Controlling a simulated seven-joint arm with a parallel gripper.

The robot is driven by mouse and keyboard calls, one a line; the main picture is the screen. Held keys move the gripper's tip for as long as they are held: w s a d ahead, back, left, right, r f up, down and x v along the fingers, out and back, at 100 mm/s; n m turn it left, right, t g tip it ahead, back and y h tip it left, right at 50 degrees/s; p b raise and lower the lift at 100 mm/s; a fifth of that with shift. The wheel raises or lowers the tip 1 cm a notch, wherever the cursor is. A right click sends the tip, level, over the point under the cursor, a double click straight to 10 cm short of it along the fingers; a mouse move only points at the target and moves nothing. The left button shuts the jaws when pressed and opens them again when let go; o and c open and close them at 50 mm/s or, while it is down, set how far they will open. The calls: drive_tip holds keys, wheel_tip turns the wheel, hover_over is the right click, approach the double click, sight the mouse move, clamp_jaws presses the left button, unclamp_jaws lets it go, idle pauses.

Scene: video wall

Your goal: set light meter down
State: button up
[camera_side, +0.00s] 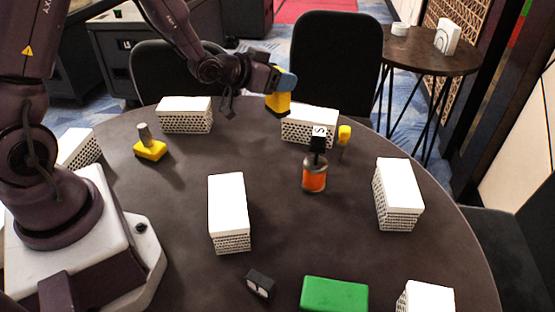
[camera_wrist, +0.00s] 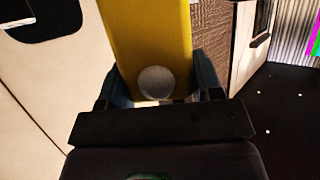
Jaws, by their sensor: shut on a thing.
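The light meter (camera_side: 278,102) is a yellow body with a dark lower end in the side view. In the wrist view the yellow body (camera_wrist: 150,40) has a pale round dome. My gripper (camera_side: 284,82), with blue-grey fingers, is shut on it; the fingers also show on both sides of it in the wrist view (camera_wrist: 160,85). In the side view it appears over the far part of the dark round table (camera_side: 280,230), left of a white perforated box (camera_side: 312,112). Its lower end seems clear of the tabletop, but the exact height is hard to tell.
Several white perforated boxes (camera_side: 228,205) stand around the table. An orange jar with a black top (camera_side: 314,178), a small yellow-headed thing (camera_side: 344,133), a yellow block with a grey cylinder (camera_side: 150,149), a black block (camera_side: 260,284) and a green block (camera_side: 335,294) stand among them.

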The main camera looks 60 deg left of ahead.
wheel_tip(320, 180, down, 14)
drive_tip(key=shift+f, duration=0.1)
idle(0.5)
drive_tip(key=shift+f, duration=0.1)
drive_tip(key=o, duration=1)
drive_tip(key=shift+f, duration=0.1)
